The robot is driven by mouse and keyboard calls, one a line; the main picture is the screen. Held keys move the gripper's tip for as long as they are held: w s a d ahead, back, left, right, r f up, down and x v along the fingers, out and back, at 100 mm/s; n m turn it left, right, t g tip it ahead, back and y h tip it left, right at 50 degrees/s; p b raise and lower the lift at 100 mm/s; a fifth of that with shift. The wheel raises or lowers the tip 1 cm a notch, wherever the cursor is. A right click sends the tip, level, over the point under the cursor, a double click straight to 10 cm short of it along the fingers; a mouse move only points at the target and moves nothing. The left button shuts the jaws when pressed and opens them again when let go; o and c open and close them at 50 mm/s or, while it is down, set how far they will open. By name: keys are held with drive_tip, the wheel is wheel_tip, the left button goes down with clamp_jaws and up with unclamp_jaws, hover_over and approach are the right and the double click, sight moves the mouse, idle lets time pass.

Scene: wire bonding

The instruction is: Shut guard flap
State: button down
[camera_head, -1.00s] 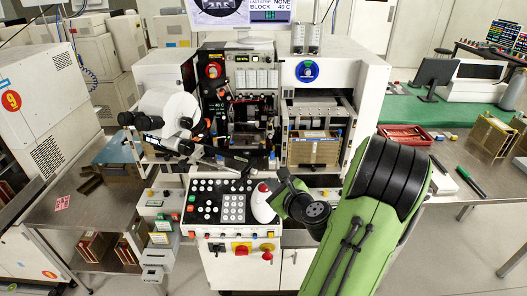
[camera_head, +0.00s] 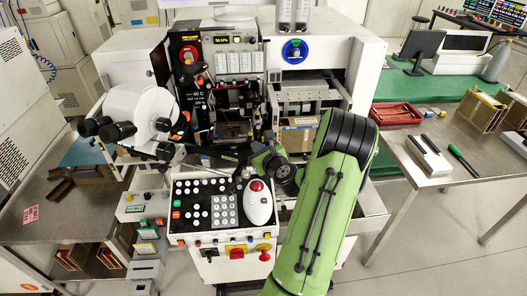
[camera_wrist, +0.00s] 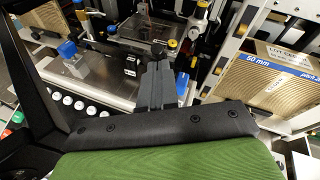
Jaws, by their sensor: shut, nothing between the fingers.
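My gripper (camera_wrist: 156,85) is shut and empty in the wrist view, its dark fingers pointing into the wire bonder's work area. A clear, shiny panel (camera_wrist: 95,82) with a blue knob lies to the left of the fingers; it looks like the guard flap, lowered and open. I cannot tell whether the fingers touch it. In the head view, my green wrist is in front of the bonder (camera_head: 330,85), and the gripper is low before the bonding area. The flap is hard to make out there, partly hidden by my arm and the microscope (camera_head: 135,115).
The right side table (camera_head: 465,185) holds a red tray (camera_head: 396,114).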

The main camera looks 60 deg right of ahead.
drive_tip(key=shift+w+d+f, duration=0.15)
drive_tip(key=shift+w+d, duration=0.25)
drive_tip(key=shift+w, duration=0.2)
drive_tip(key=shift+r+p, duration=0.2)
drive_tip(key=shift+p, duration=0.3)
drive_tip(key=shift+r+p, duration=0.15)
drive_tip(key=shift+p, duration=0.45)
drive_tip(key=shift+w+d+g+p, duration=0.15)
drive_tip(key=shift+g+p, duration=0.15)
drive_tip(key=shift+p, duration=0.15)
